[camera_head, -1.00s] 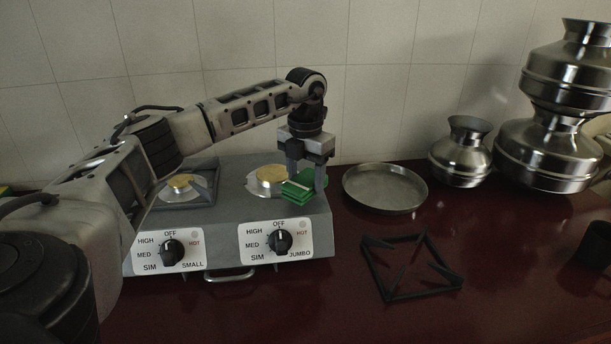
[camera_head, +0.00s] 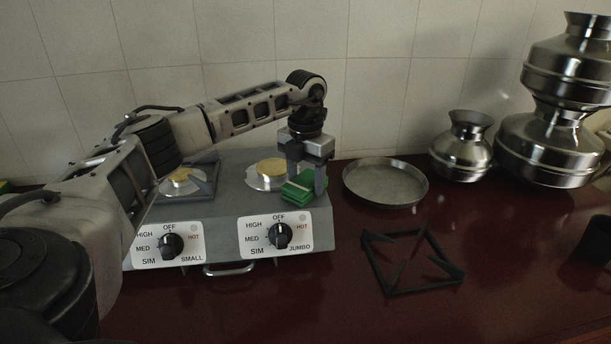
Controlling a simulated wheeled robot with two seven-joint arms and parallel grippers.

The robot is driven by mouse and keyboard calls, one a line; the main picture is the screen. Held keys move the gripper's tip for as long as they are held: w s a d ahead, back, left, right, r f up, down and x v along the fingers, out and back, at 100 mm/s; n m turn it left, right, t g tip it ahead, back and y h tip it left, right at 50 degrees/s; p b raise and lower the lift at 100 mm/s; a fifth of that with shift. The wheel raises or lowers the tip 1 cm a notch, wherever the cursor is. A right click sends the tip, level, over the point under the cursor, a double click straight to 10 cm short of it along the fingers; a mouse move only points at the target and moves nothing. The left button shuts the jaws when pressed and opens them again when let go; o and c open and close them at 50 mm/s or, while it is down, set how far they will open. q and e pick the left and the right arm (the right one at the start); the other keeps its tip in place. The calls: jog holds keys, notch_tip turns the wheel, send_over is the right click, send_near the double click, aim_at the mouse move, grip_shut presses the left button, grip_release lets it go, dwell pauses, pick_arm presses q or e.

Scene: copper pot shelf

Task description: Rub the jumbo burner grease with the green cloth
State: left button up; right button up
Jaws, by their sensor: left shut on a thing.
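The grey two-burner stove (camera_head: 225,212) stands on the dark red counter. Its right burner (camera_head: 268,173), above the JUMBO knob (camera_head: 279,235), has a brass cap on a pale round plate and no grate over it. I cannot make out the grease clearly. My left gripper (camera_head: 306,183) points down and is shut on the folded green cloth (camera_head: 298,189). The cloth is at the right edge of the jumbo burner, low over the stove top; I cannot tell whether it touches. My right gripper is not in view.
A black grate (camera_head: 408,291) lies on the counter right of the stove. A round metal pan (camera_head: 385,184) sits behind it. Steel pots (camera_head: 461,147) stand at the back right. The small burner (camera_head: 180,182) has a grate.

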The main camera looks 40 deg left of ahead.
aim_at(303, 171)
pick_arm(q)
jog(key=shift+w+a+r+p, duration=0.1)
jog(key=shift+w+a+p, duration=0.35)
jog(key=shift+w+a, duration=0.6)
jog(key=shift+w+a+r, duration=0.1)
jog(key=shift+w+a, duration=0.05)
jog(key=shift+a, duration=0.3)
jog(key=shift+c, duration=0.4)
jog(key=shift+a+p, duration=0.2)
jog(key=shift+p, duration=0.25)
jog(key=shift+s+d+f+p, duration=0.25)
jog(key=shift+s+d+p, duration=0.3)
jog(key=shift+s+d, duration=0.05)
jog(key=shift+s+d+f, duration=0.15)
jog(key=shift+s+d, duration=0.1)
jog(key=shift+d, duration=0.05)
jog(key=shift+s+d, duration=0.5)
jog(key=shift+d, duration=0.35)
